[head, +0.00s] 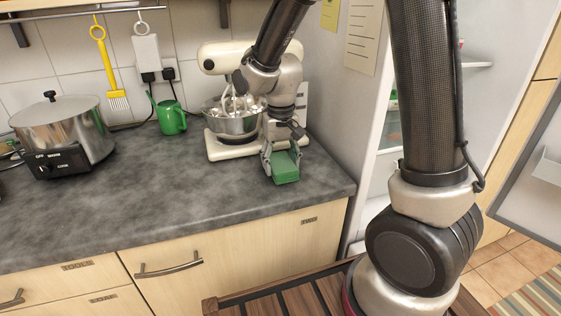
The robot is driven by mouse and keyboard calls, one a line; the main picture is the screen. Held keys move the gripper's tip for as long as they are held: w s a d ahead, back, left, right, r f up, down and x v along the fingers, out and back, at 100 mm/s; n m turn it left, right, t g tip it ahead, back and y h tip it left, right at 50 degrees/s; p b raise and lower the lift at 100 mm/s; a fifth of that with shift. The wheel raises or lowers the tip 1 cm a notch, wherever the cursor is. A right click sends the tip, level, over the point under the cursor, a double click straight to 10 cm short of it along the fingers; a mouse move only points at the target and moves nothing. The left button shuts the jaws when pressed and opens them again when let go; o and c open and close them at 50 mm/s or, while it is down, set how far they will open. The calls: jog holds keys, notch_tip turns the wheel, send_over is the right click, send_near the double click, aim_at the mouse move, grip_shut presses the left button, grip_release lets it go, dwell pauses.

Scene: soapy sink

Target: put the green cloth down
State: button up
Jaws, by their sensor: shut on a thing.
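The green cloth (286,168) looks like a small folded block. My gripper (282,158) points down over the right end of the grey counter (170,205) and is shut on the cloth, with a finger on either side. The cloth is in front of the stand mixer, near the counter's front right corner. I cannot tell whether its underside touches the counter.
A cream stand mixer (222,56) with a steel bowl (232,124) stands close behind my gripper. The counter's middle and front are clear. An open fridge (388,125) is at right.

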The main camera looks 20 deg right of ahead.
aim_at(280, 161)
jog(key=shift+f, duration=0.1)
jog(key=o, duration=0.9)
notch_tip(280, 161, up, 12)
jog(key=s+d+r+t, duration=0.2)
jog(key=s+d+r, duration=0.1)
jog(key=s+d, duration=0.4)
jog(key=s+d+r+t, duration=0.2)
jog(key=s+d, duration=0.6)
jog(key=s, duration=0.4)
jog(key=shift+s+r, duration=0.25)
jog(key=shift+r, duration=0.25)
jog(key=shift+o, duration=0.5)
jog(key=shift+a, duration=0.1)
